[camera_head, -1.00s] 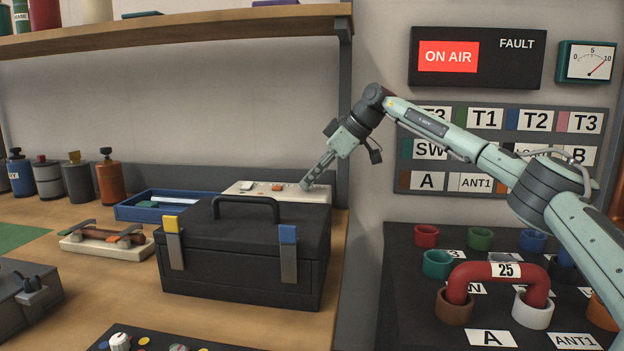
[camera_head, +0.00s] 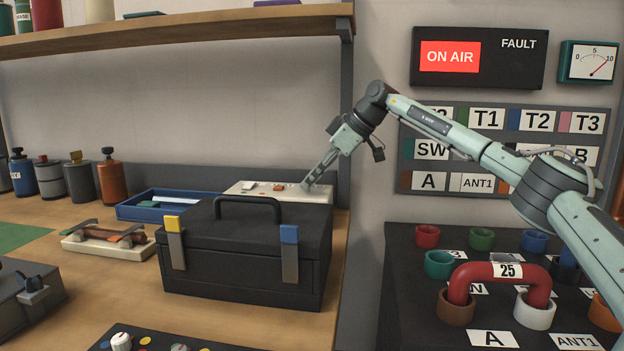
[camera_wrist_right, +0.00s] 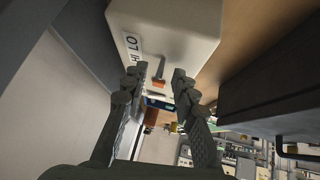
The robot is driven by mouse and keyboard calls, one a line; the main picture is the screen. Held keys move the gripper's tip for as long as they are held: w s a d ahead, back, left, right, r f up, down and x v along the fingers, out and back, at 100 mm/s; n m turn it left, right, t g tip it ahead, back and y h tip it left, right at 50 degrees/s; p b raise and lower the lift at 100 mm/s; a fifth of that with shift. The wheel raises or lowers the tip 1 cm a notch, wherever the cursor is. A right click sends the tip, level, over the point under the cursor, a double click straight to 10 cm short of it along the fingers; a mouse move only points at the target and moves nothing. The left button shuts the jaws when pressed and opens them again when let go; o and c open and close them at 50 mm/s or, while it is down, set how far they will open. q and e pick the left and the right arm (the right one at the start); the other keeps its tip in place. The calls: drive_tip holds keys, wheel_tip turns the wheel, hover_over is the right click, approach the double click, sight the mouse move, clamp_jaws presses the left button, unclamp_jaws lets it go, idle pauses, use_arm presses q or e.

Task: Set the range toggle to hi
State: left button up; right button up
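The cream box (camera_head: 300,197) stands behind the black toolbox, near the right end of the bench. In the right wrist view the same box (camera_wrist_right: 180,22) carries a label (camera_wrist_right: 133,48) reading HI and LO. Beside the label is a small toggle (camera_wrist_right: 160,66) with an orange part at its end; which word it is set to I cannot tell. My right gripper (camera_head: 306,185) reaches down to the box's right end. In the wrist view its fingers (camera_wrist_right: 158,75) are apart, one on each side of the toggle, with no clear contact visible. My left gripper is not in view.
The black toolbox (camera_head: 245,250) with its raised handle stands in front of the box. A blue tray (camera_head: 135,212) lies to the left. A shelf post (camera_head: 346,110) rises close behind my right gripper. A patch panel (camera_head: 400,290) stands right of the bench.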

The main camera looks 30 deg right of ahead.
drive_tip(key=v, duration=1.1)
drive_tip(key=shift+r, duration=0.15)
drive_tip(key=shift+s, duration=0.1)
